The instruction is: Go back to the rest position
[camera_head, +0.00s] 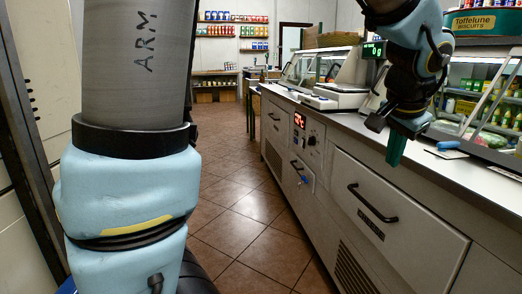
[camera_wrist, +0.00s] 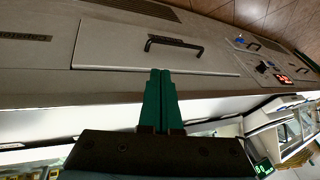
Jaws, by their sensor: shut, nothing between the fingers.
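My gripper (camera_head: 396,150) hangs at the right in the head view, above the front edge of the counter, with its green fingers pointing down. In the wrist view my gripper (camera_wrist: 160,76) shows two green fingers side by side, pressed together with nothing between them. Behind the fingertips in that view are the counter's grey front and a drawer with a black handle (camera_wrist: 174,46). My arm comes down from the top of the head view to the gripper.
The long counter (camera_head: 330,165) runs along the right, with a scale (camera_head: 335,95) on it. A blue cylinder (camera_head: 447,145) lies on the counter near my gripper. A glass display case (camera_head: 485,100) stands behind. The tiled floor (camera_head: 240,205) is clear in the aisle. Stocked shelves (camera_head: 235,30) stand far back.

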